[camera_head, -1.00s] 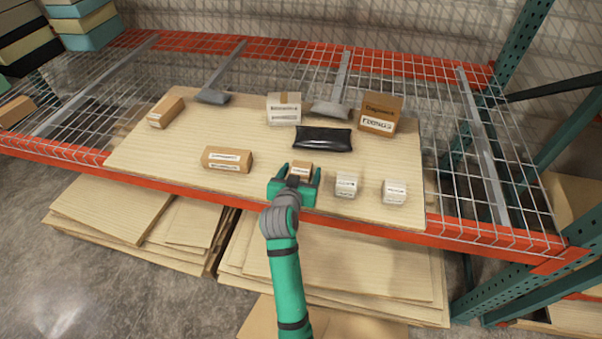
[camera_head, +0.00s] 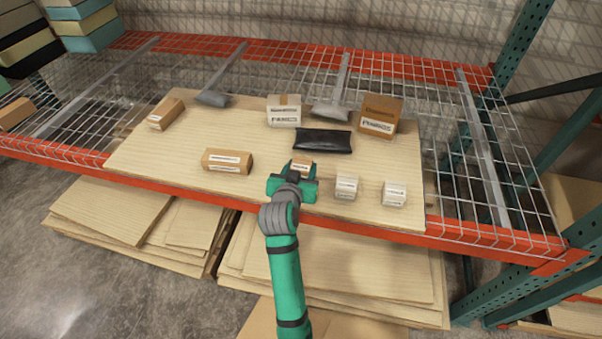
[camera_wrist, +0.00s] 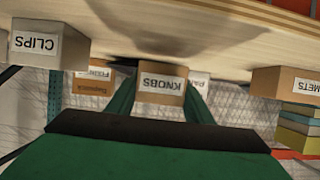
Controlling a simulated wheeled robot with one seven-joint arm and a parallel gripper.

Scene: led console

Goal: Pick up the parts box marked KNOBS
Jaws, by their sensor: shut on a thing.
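The small box marked KNOBS (camera_wrist: 160,87) is between the two fingers of my gripper in the wrist view, its white label facing the camera. In the head view the brown box (camera_head: 302,166) shows just beyond my gripper (camera_head: 300,173), near the front middle of the wooden board. My gripper is shut on this box, one finger on each side. The green fingers also show in the wrist view (camera_wrist: 160,100), where the scene appears upside down. I cannot tell whether the box is clear of the board.
The box marked CLIPS (camera_wrist: 48,42) stands close by, with another white box (camera_head: 394,193) to the right. A brown box (camera_head: 228,160) is to the left. A black pouch (camera_head: 322,140) and larger boxes (camera_head: 284,110) (camera_head: 380,115) lie behind on the board (camera_head: 180,150).

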